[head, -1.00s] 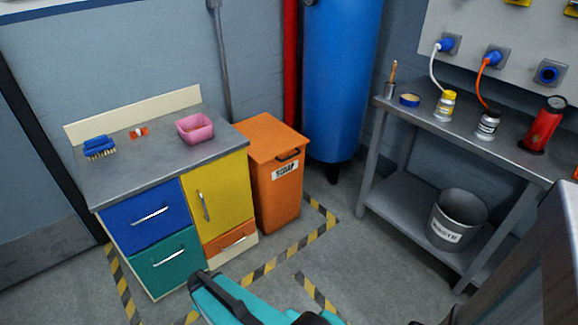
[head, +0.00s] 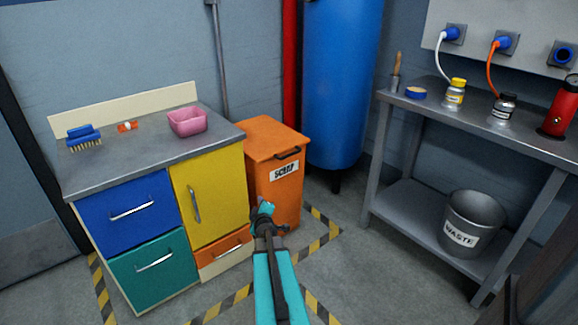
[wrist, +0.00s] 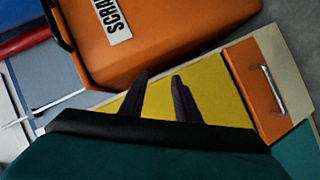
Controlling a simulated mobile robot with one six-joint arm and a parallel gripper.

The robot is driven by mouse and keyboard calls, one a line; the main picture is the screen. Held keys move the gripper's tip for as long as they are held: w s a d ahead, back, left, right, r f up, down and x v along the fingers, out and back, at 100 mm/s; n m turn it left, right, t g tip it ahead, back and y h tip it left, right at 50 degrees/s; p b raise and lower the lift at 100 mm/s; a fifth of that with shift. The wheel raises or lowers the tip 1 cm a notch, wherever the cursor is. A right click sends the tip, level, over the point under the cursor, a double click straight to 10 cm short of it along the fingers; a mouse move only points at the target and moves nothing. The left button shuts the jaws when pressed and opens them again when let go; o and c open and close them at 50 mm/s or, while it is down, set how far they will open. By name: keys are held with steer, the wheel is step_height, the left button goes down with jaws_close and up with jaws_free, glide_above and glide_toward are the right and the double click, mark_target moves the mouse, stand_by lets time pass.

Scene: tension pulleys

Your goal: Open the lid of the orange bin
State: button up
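The orange bin (head: 270,185) stands beside the cabinet, with a white label reading SCRAP on its front. Its orange lid (head: 268,134) is shut and has a dark handle (head: 288,153) at its front edge. In the wrist view the bin (wrist: 170,45) fills the upper part, tilted, with the dark handle (wrist: 58,25) at the upper left. My gripper (head: 266,207) is in front of the bin's lower part in the head view, below the handle and apart from it. In the wrist view my gripper (wrist: 160,75) shows two dark fingers with a gap and nothing between them.
Left of the bin is a cabinet (head: 215,190) with a yellow door and coloured drawers; a pink tub (head: 187,122) and brush (head: 84,137) sit on top. A blue tank (head: 342,80) stands behind. At right is a metal bench (head: 500,135) with a waste bucket (head: 472,222).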

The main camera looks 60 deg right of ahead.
steer(key=s+d+r+n+t+h+b, duration=0.2)
steer(key=s+d+r+b, duration=0.25)
steer(key=d, duration=0.45)
steer(key=n+t+h+b, duration=0.1)
steer(key=n+t+b, duration=0.2)
steer(key=n+b, duration=0.1)
glide_toward(290, 155)
steer(key=r+v, duration=0.1)
steer(key=v, duration=0.2)
steer(key=shift+s+d+f, duration=0.1)
steer(key=shift+f, duration=0.5)
steer(key=shift+b+x, duration=1.6)
steer(key=shift+x, duration=5.35)
steer(key=shift+f, duration=0.15)
jaws_close()
